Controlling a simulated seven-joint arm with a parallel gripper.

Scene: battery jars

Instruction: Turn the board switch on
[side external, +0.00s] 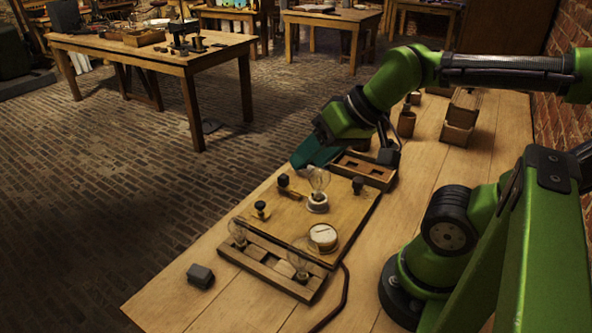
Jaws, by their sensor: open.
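A wooden board (290,217) lies on the bench. It carries a clear bulb in a white socket (318,203), a round white-faced meter (322,236), and small fittings. One fitting is a dark knob with a brass strip (290,188) at the far left; another is a black knob on brass (261,209) at the left edge. I cannot tell which is the switch or its position. The bulb shows no clear glow. My gripper (308,158) is beyond the board's far edge, above the bench, apart from the fittings. It looks empty; its fingertips are hard to make out.
A wooden rack (257,264) with glass bulbs stands at the board's near side. A dark block (200,275) lies at the bench's left edge. A compartmented wooden tray (365,170) lies beyond the board, with wooden boxes (458,134) farther back. A dark cable (344,290) runs nearby.

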